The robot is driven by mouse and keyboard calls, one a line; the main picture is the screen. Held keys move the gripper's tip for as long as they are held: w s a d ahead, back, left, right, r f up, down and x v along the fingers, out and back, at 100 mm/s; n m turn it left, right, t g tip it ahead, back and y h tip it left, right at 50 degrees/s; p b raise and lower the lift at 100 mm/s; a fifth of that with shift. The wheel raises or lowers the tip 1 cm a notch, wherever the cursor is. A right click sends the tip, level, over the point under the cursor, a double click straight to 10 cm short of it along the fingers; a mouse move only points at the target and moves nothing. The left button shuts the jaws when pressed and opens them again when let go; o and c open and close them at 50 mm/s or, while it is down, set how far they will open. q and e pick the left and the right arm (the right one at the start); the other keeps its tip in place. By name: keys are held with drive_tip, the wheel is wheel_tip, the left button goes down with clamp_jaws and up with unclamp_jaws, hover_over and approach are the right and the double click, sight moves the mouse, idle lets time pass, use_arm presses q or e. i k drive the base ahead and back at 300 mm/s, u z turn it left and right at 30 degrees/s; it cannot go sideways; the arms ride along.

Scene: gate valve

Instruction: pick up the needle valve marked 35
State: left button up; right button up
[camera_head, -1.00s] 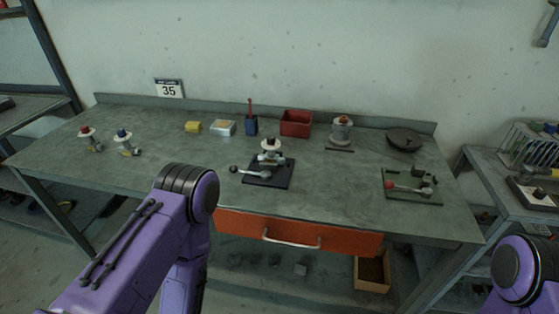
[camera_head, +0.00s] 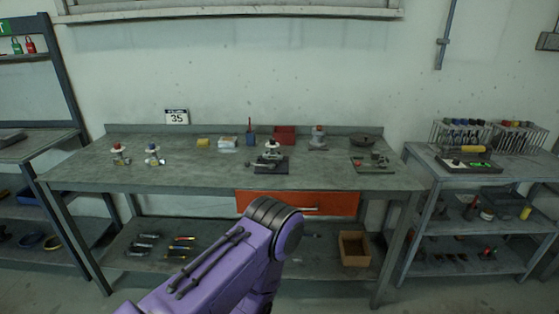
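A white sign marked 35 (camera_head: 177,117) is on the wall behind the left part of the workbench (camera_head: 210,178). Below it on the bench stand two small valves: one with a red top (camera_head: 120,154) and one with a blue top (camera_head: 154,155). I cannot read any marking on either valve. A valve with a white handwheel and black top (camera_head: 271,156) stands on a dark plate mid-bench. A purple arm of mine fills the lower middle, but neither gripper is in view.
A yellow block (camera_head: 203,142), a red bin (camera_head: 284,135), a grey-based fitting (camera_head: 318,138) and a red-knobbed lever plate (camera_head: 373,165) are on the bench. An orange drawer (camera_head: 335,203) hangs below. A shelf unit (camera_head: 480,165) stands right.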

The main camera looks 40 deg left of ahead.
sight(271, 154)
drive_tip(key=u, duration=0.55)
drive_tip(key=i, duration=0.6)
drive_tip(key=u, duration=0.35)
